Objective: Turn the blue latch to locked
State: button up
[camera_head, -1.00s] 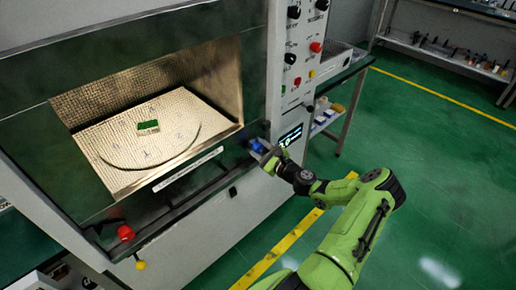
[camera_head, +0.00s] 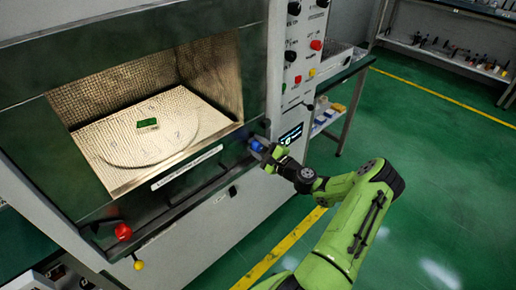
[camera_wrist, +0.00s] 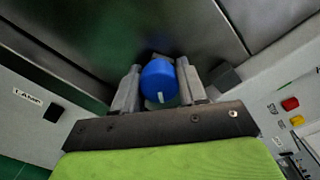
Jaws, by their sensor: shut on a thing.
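The blue latch (camera_head: 257,146) is a round blue knob at the lower right corner of the microwave front. In the wrist view the blue latch (camera_wrist: 159,82) sits between the two fingers, with a short white mark near its lower edge. My gripper (camera_head: 268,152) is shut on it, one finger on each side; it also shows in the wrist view (camera_wrist: 160,88). The latch's base behind the knob is hidden.
The microwave chamber (camera_head: 215,75) stands open to view, with a small green-topped block (camera_head: 147,123) on its turntable. A red knob (camera_head: 123,231) and a yellow knob (camera_head: 138,265) are at the lower left. A control panel (camera_head: 300,60) rises above my gripper. Green floor is clear at right.

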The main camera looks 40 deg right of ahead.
jog(key=n+b, duration=0.1)
jog(key=n, duration=0.1)
jog(key=n+b, duration=0.1)
jog(key=shift+f+n, duration=0.35)
jog(key=shift+n, duration=0.05)
jog(key=n+b, duration=0.2)
jog(key=n, duration=0.1)
jog(key=shift+n+b, duration=0.3)
jog(key=shift+b, duration=0.05)
jog(key=n+b, duration=0.3)
jog(key=shift+r+n+b, duration=0.1)
jog(key=shift+n+b, duration=0.2)
jog(key=shift+r+n+b, duration=0.15)
jog(key=shift+n+b, duration=0.5)
jog(key=shift+n, duration=0.05)
jog(key=shift+d, duration=0.1)
jog(key=o, duration=1)
jog(key=shift+r, duration=0.15)
jog(key=shift+o, duration=0.2)
jog(key=shift+s, duration=0.1)
jog(key=s+p, duration=0.2)
jog(key=s, duration=1.3)
jog(key=shift+s+d, duration=0.15)
jog(key=shift+s, duration=0.2)
